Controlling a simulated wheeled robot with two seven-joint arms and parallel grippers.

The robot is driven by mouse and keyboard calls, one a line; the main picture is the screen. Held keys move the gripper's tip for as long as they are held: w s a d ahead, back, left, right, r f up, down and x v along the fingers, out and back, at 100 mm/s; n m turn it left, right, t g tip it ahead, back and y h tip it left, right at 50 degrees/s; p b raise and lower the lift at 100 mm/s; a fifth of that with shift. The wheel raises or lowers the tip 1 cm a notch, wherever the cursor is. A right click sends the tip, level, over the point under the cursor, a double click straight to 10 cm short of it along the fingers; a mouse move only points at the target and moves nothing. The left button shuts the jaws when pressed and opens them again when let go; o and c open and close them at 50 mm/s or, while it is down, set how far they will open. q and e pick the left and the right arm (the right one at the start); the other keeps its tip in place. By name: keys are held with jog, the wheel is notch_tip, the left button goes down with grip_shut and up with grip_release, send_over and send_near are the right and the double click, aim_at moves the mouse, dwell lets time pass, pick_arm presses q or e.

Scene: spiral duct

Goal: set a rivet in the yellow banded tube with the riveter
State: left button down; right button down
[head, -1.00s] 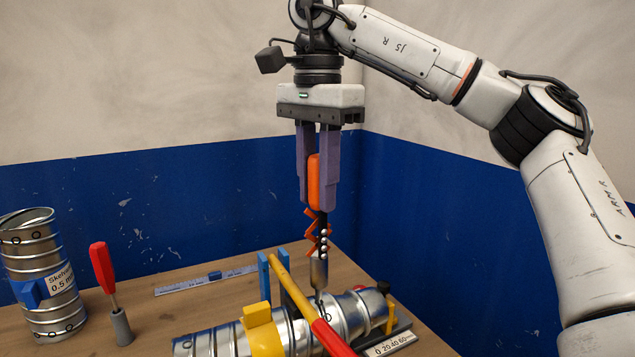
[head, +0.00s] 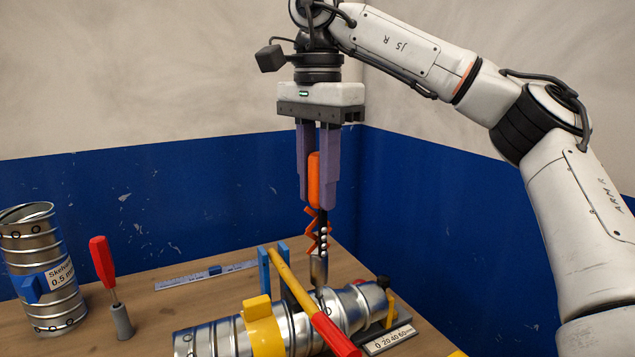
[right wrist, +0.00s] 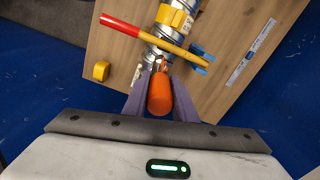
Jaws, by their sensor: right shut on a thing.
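The yellow banded tube (head: 205,340) is a ribbed metal duct lying on the bench with a yellow band (head: 263,330) around it. It also shows in the right wrist view (right wrist: 164,33). My right gripper (head: 317,205) is shut on the orange handle of the riveter (head: 313,180), held upright above the tube. The riveter's metal nose (head: 319,271) points down at the tube's right part. Its tip is at the tube surface, but I cannot tell whether it touches. My left gripper is not in view.
A red and yellow bar (head: 310,308) crosses over the tube beside the riveter nose, near a blue fork (head: 273,268). A blue-banded duct (head: 42,270), a red-handled tool (head: 104,262) in a grey holder and a ruler (head: 205,277) stand or lie to the left. A scale plate (head: 389,341) is at right.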

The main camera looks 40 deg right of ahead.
jog(key=shift+f, duration=0.15)
dwell(0.3)
jog(key=shift+s+f, duration=0.15)
jog(key=shift+f, duration=0.05)
dwell(1.0)
